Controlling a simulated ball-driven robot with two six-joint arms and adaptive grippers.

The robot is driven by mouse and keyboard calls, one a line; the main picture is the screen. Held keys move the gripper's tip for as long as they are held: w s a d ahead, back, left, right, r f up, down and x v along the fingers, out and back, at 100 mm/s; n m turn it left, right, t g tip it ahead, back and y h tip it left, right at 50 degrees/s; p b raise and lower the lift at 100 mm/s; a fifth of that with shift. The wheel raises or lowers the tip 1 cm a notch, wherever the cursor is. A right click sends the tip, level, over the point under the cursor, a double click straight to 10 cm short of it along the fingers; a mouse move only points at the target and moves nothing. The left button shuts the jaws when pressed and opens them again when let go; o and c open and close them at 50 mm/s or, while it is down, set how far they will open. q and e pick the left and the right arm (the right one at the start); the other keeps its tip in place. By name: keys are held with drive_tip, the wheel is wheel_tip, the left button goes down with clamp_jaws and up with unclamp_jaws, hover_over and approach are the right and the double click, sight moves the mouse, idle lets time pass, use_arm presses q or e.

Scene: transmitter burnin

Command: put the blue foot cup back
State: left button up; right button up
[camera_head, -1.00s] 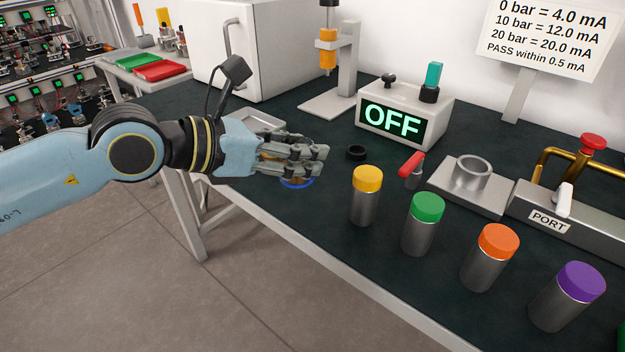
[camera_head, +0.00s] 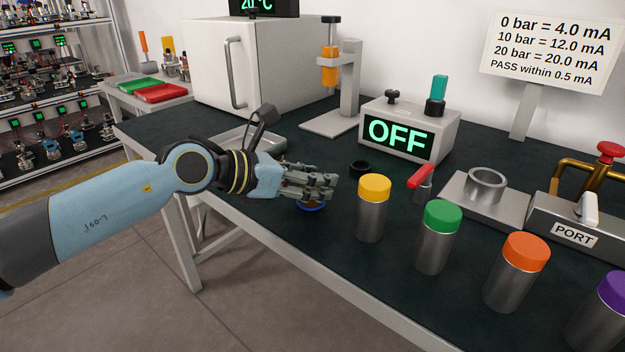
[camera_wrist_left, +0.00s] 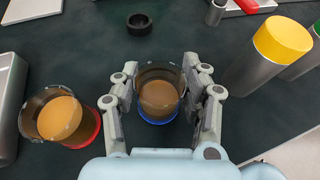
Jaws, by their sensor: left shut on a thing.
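The blue foot cup, a clear cup of brown liquid, shows in the left wrist view (camera_wrist_left: 158,98) between the fingers of my left gripper (camera_wrist_left: 160,92). In the head view its blue foot (camera_head: 311,208) shows under my left gripper (camera_head: 312,187), at or just above the dark bench top; I cannot tell if it touches. The gripper is shut on the cup, which looks upright. The fingers hide most of the cup in the head view. My right gripper is not in view.
A similar cup with a red foot (camera_wrist_left: 62,118) stands close left in the wrist view. A black ring (camera_head: 359,168) lies beyond the gripper. A yellow-capped cylinder (camera_head: 372,215) stands to the right, with others in a row. A metal tray (camera_head: 225,143) lies behind my arm.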

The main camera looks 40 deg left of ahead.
use_arm(q)
drive_tip(key=shift+f, duration=0.2)
drive_tip(key=o, duration=1.1)
drive_tip(key=shift+o, duration=0.2)
drive_tip(key=shift+r, duration=0.1)
drive_tip(key=shift+r, duration=0.2)
drive_tip(key=p+v, duration=0.5)
drive_tip(key=v, duration=0.6)
drive_tip(key=shift+p, duration=0.3)
drive_tip(key=shift+s+a, duration=0.15)
drive_tip(key=shift+s, duration=0.3)
